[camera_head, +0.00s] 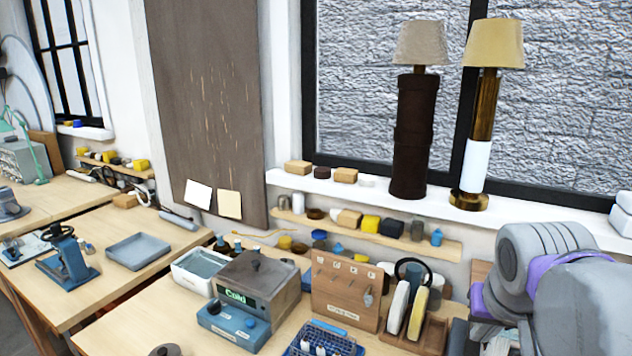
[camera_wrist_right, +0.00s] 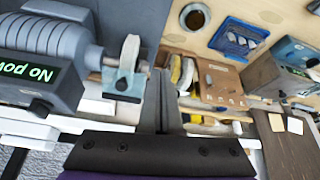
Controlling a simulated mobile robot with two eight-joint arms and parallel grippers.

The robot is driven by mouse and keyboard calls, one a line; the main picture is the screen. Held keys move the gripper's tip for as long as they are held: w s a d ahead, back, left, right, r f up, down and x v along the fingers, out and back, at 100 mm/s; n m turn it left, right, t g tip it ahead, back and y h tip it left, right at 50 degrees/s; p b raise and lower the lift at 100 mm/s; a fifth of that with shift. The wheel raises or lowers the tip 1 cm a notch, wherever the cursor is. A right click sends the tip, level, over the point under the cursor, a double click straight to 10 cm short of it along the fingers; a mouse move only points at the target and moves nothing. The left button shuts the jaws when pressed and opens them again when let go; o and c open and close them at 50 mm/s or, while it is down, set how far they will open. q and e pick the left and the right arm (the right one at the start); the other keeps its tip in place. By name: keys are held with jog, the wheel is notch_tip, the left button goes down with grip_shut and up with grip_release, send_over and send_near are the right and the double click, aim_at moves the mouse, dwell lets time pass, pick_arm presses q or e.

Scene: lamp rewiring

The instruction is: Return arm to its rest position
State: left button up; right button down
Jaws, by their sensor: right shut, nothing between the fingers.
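My right arm (camera_head: 575,285), grey with purple bands, comes in at the right edge of the head view, over the right end of the bench. Its fingertips cannot be made out there. In the wrist view my right gripper (camera_wrist_right: 161,90) is shut and empty, with its dark, purple-edged body along the bottom. I see no object held. My left gripper is not in view. Two lamps stand upright on the sill, one with a dark brown body (camera_head: 411,135) and one with a brass and white body (camera_head: 479,140).
A grinder-like machine (camera_wrist_right: 45,60) reading "No pow" is close at the wrist view's left. A wooden tool board (camera_head: 345,293), brush rack (camera_head: 413,325), blue tray (camera_head: 325,341) and box marked "Cold" (camera_head: 258,285) crowd the bench. Bare wood shows at the bench's front left (camera_head: 125,335).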

jog(key=s+a+f+n, duration=0.1)
jog(key=s+a+f, duration=0.1)
jog(key=f, duration=0.8)
jog(key=s+a+f+n+y, duration=0.1)
jog(key=s+a+f, duration=0.2)
jog(key=f, duration=0.6)
jog(key=s+a+f+n, duration=0.1)
jog(key=s+a+f, duration=0.2)
jog(key=s+f, duration=0.3)
notch_tip(320, 180, down, 5)
jog(key=shift+a+r+n+t+y, duration=0.1)
jog(key=shift+r+n+t+y, duration=0.1)
jog(key=shift+n+t+y, duration=0.2)
